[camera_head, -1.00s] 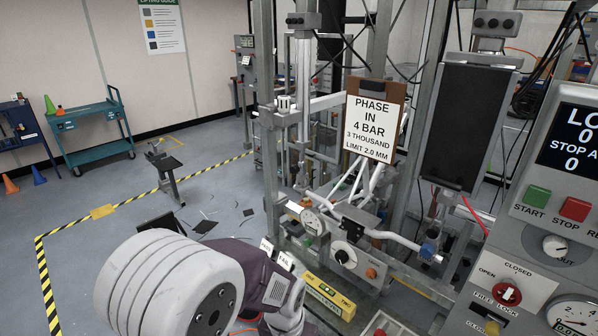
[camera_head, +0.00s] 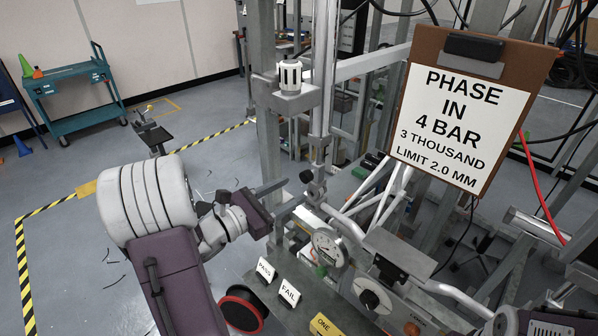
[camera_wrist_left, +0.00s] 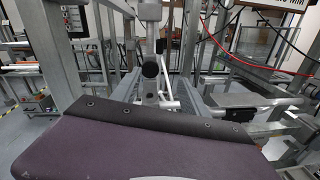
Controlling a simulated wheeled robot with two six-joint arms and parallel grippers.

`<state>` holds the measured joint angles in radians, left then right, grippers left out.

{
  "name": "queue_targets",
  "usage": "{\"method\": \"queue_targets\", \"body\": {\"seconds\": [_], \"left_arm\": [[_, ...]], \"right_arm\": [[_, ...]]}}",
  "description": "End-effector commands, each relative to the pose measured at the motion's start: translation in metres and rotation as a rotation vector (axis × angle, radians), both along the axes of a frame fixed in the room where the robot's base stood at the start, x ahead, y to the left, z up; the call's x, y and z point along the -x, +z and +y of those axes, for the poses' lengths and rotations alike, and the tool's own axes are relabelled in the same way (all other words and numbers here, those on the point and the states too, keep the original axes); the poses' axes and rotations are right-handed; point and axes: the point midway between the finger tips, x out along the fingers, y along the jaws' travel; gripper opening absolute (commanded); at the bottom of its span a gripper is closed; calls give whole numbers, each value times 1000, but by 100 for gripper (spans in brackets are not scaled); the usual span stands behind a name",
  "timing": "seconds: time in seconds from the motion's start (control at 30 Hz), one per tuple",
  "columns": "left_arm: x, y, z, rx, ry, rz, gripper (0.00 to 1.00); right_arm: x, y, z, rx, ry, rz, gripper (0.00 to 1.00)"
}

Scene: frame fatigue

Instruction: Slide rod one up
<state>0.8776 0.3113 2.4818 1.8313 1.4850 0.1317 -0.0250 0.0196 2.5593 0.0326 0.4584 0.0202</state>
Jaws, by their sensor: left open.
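An upright metal rod (camera_head: 323,85) stands in the rig, with a dark round knob (camera_head: 306,176) low on it. I cannot tell for sure which rod is rod one. A yellow block marked ONE (camera_head: 323,325) is at the bottom edge. My left gripper (camera_head: 295,193) is open beside the knob, its fingers pointing right toward the rod. Whether they touch it is unclear.
A clipboard sign (camera_head: 457,112) hangs right of the rod. A dial gauge (camera_head: 327,247), PASS and FAIL cards (camera_head: 277,280) and a bent metal tube (camera_head: 455,297) crowd the space below and right. Open floor lies left, with a teal cart (camera_head: 75,93) farther back.

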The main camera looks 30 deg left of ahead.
Motion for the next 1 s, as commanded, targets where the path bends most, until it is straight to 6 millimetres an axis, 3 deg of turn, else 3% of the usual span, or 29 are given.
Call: {"method": "queue_targets", "body": {"seconds": [0.03, 0.1, 0.2, 0.37, 0.7, 1.0], "left_arm": [[4, -8, 16, 6, 43, 7, 52], [8, -10, 29, 8, 77, 9, 52], [9, -10, 33, 7, 89, 10, 52], [-3, -9, 27, 5, 81, 11, 52], [-65, -9, 5, 5, 80, 11, 52], [-77, -10, 2, 5, 85, 11, 52]], "right_arm": [[0, -6, 0, 0, 0, 1, 0], [1, -6, 0, 0, 0, 1, 0], [1, -6, 0, 0, 0, 1, 0], [0, -4, 0, 0, 0, 1, 0], [0, 2, 0, 0, 0, 0, 0], [0, 3, 0, 0, 0, 0, 0]]}}
